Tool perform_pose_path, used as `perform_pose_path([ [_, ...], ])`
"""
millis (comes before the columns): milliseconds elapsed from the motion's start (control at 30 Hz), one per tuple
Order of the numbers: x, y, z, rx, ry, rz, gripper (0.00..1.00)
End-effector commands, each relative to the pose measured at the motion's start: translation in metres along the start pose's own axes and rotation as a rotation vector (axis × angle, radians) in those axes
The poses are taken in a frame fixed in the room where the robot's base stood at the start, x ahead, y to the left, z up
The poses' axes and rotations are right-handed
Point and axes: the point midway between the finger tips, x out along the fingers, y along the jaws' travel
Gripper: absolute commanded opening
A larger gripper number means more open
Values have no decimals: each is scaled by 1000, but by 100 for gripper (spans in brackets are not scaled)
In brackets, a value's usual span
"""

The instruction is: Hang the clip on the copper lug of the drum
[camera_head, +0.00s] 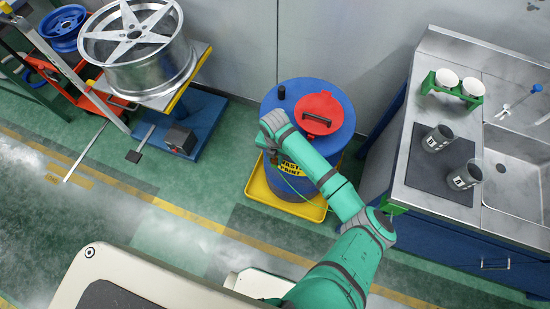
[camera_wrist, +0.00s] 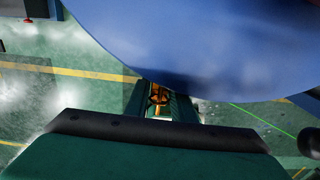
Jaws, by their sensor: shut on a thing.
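The blue drum (camera_head: 342,122) stands upright with a red lid (camera_head: 320,113) and a black cap on top. My arm reaches across its front left side and hides part of its label. My gripper (camera_wrist: 160,108) is low at the drum's side and hidden behind my wrist in the head view. In the wrist view the drum (camera_wrist: 215,45) fills the upper part. My gripper is shut on the clip (camera_wrist: 158,97), a small dark and copper-orange piece by the drum's lower edge. I cannot make out the copper lug apart from it. A thin green cable (camera_wrist: 262,121) runs off right.
The drum stands in a yellow tray (camera_head: 257,193). A steel sink counter (camera_head: 405,195) with dark mugs and a green cup rack is on the right. A wheel rim (camera_head: 140,50) on a stand is at upper left. Floor between stand and drum is clear.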

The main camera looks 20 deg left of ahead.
Motion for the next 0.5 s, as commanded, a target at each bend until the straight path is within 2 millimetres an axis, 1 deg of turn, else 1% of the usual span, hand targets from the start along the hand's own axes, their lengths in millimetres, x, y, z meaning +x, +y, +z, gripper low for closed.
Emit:
perform_pose_path([
  [367, 0, 0, 0, 0, 0, 0, 0],
  [400, 0, 0, 0, 0, 0, 0, 24],
  [467, 0, 0, 0, 0, 0, 0, 39],
  [500, 0, 0, 0, 0, 0, 0, 44],
])
